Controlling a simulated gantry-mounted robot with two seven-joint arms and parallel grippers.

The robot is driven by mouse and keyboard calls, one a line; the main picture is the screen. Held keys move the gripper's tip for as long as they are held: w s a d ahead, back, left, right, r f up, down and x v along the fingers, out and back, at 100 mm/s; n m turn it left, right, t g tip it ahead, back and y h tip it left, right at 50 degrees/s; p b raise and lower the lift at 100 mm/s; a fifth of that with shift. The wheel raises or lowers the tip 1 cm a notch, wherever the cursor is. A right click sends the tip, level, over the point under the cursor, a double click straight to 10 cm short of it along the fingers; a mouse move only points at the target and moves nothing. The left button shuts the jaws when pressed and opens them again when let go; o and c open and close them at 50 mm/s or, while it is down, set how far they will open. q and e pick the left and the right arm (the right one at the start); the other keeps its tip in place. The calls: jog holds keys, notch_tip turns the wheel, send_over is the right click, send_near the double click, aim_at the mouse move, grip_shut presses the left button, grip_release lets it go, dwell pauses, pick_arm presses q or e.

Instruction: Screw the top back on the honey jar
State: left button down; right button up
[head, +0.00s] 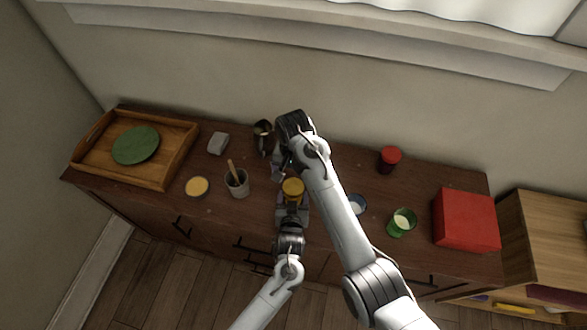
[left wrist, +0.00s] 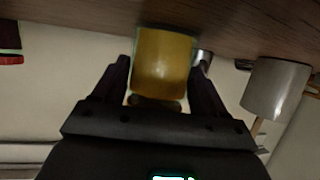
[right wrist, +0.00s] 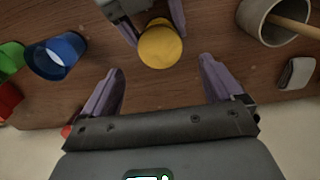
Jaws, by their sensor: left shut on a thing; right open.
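The honey jar (head: 293,187), amber-yellow, stands upright near the middle of the cabinet top. My left gripper (head: 292,199) is shut around its sides; the left wrist view shows the jar (left wrist: 163,62) between the fingers. In the right wrist view its top (right wrist: 160,42) looks round and plain yellow; I cannot tell whether that is a lid or honey. My right gripper (right wrist: 160,88) is open and empty, behind and above the jar, apart from it. A flat golden disc with a pale rim (head: 197,187) lies to the left; I cannot tell whether it is the jar's top.
A grey cup with a wooden stick (head: 237,186) stands left of the jar. A wooden tray (head: 172,163) with a green plate is far left. A blue cup (head: 357,205), green cup (head: 401,223), red-topped jar (head: 390,158) and red box (head: 465,220) stand right.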

aim_at(293, 186)
pick_arm(q)
jog(key=shift+s+a+f, duration=0.1)
jog(key=shift+f, duration=0.2)
pick_arm(e)
jog(key=shift+f, duration=3.35)
jog(key=c, duration=1.1)
jog(key=m, duration=1.2)
jog(key=o, duration=1.2)
pick_arm(q)
jog(key=shift+a, duration=0.1)
pick_arm(e)
jog(key=shift+o, duration=0.2)
notch_tip(293, 186, up, 12)
jog(key=shift+w, duration=0.1)
